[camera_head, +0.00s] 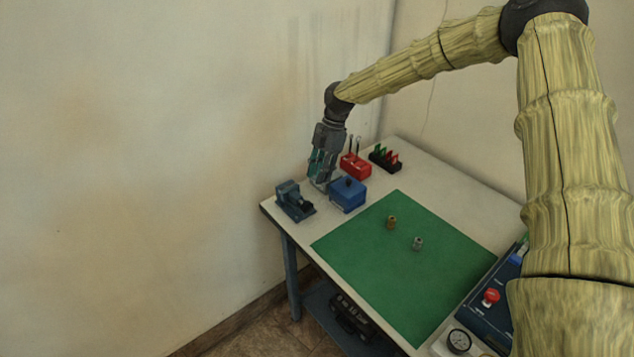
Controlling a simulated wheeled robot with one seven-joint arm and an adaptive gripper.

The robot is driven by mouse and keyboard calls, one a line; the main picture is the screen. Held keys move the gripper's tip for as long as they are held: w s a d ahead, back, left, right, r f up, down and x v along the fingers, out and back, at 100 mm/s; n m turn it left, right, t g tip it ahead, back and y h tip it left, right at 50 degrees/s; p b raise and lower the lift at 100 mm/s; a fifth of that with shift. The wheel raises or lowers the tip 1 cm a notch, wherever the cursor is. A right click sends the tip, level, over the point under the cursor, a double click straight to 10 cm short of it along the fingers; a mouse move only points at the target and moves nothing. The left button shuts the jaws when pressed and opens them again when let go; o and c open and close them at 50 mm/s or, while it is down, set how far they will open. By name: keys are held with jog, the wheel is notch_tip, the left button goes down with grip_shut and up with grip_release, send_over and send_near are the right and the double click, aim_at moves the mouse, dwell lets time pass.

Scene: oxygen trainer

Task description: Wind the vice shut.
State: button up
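The small blue vice (289,194) stands at the far left corner of the table. A dark part sticks out from it toward the right, but its jaw gap and handle are too small to make out. My gripper (319,183) points down just right of and behind the vice, between it and a blue box. Its fingers look apart from the vice, though contact is hard to judge from here. I cannot tell whether the fingers are open or shut.
The blue box (349,195) stands close right of my gripper. Behind it are a red holder (356,167) with upright tools and a black rack (385,160). A green mat (375,262) bears two small metal pieces. A blue panel with a red knob (491,296) sits front right.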

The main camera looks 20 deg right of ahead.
jog(key=shift+d+r, duration=0.1)
jog(key=shift+r, duration=0.2)
jog(key=h+b, duration=0.3)
jog(key=b, duration=0.4)
send_near(303, 206)
jog(key=shift+s+d+r+t, duration=0.1)
jog(key=shift+s+d+t, duration=0.15)
jog(key=shift+d+t, duration=0.15)
jog(key=shift+s+a+f+p, duration=0.1)
jog(key=shift+a+f+p, duration=0.1)
jog(key=shift+f, duration=1.5)
jog(key=shift+s+a+f+p, duration=0.1)
jog(key=shift+a+f+p, duration=0.1)
jog(key=shift+f, duration=1.55)
jog(key=shift+s+a+f+p, duration=0.1)
jog(key=shift+a+f+p, duration=0.1)
jog(key=shift+f, duration=1.5)
jog(key=shift+d, duration=0.1)
grip_shut()
